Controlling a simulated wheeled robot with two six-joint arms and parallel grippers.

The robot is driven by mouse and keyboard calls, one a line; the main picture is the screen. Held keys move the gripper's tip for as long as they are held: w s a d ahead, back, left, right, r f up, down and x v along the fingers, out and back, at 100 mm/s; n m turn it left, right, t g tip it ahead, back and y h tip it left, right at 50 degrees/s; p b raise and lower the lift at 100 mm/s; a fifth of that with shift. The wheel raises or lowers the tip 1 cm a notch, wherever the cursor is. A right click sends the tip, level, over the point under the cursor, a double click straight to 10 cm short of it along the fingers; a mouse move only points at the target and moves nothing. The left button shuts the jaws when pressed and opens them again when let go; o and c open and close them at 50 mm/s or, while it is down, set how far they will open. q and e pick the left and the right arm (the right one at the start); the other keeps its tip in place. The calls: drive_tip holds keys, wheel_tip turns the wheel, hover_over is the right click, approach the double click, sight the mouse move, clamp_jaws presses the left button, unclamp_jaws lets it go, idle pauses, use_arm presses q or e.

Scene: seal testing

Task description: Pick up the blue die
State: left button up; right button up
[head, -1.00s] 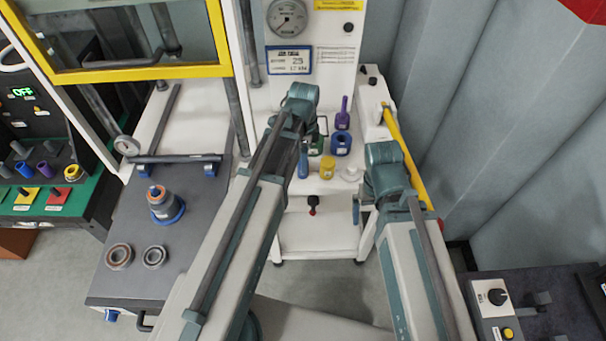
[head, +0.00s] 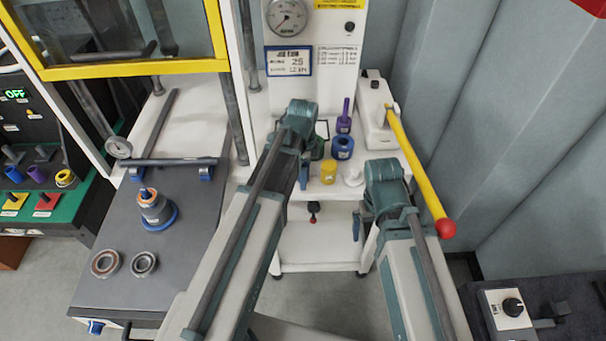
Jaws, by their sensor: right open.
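The blue die (head: 342,148), a short blue cylinder with a dark opening, stands on the white press table (head: 318,193). It is just right of the green die (head: 318,148) and behind the yellow die (head: 328,172). My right gripper (head: 359,226) points down below my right wrist, in front of and right of the blue die, apart from it. It is open, with nothing seen between its fingers. My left arm reaches up the middle and partly covers the green die. My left gripper (head: 304,170) is mostly hidden behind its own arm, so its opening does not show.
A purple-handled piece (head: 344,118) stands behind the blue die, and a white piece (head: 353,178) lies in front. A yellow lever (head: 415,165) with a red ball (head: 446,229) slants out right of my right wrist. A grey bench (head: 120,225) with rings stands left.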

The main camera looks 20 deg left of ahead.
use_arm(q)
drive_tip(key=shift+c, duration=0.4)
clamp_jaws()
